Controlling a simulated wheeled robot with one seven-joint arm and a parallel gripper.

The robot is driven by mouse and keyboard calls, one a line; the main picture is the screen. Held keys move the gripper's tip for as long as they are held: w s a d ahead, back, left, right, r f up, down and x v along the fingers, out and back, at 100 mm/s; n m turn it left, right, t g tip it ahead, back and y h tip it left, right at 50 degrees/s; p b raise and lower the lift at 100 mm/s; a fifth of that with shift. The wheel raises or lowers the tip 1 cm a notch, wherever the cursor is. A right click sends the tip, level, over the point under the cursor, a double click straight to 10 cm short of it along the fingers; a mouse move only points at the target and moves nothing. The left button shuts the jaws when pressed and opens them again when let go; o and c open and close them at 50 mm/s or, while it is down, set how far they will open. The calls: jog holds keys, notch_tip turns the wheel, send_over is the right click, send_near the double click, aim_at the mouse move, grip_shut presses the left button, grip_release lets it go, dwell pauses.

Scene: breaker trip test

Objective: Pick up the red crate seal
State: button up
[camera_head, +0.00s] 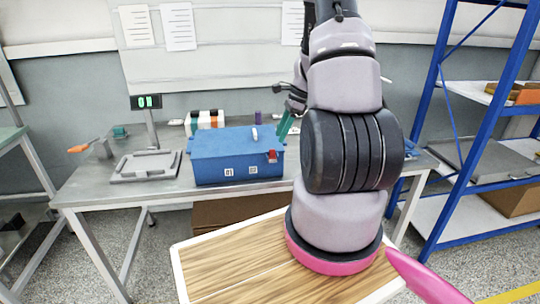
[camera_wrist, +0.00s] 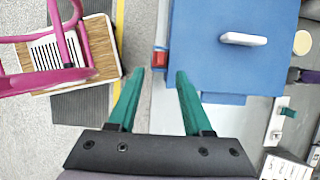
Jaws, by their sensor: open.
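The red crate seal (camera_head: 272,157) sits on the front face of the blue crate (camera_head: 215,158), near its top right corner. In the wrist view the seal (camera_wrist: 160,60) shows at the left edge of the blue crate (camera_wrist: 210,75), just beyond and between my fingertips. My gripper (camera_head: 284,125) has teal fingers and is above the right end of the crate, partly hidden by my arm. In the wrist view my gripper (camera_wrist: 160,76) is open with nothing between the fingers. I cannot tell how far above the seal the tips are.
A white handle (camera_wrist: 243,39) stands on the crate lid. A grey tray (camera_head: 147,166) and a green-lit display (camera_head: 146,102) are left of the crate on the grey table (camera_head: 95,187). Small bottles (camera_head: 207,119) stand behind it. A blue-framed shelf (camera_head: 450,120) is at right.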

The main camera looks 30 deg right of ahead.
aim_at(274, 149)
jog(key=shift+a+x, duration=0.2)
jog(key=shift+x, duration=2.9)
jog(key=shift+r, duration=0.1)
grip_shut()
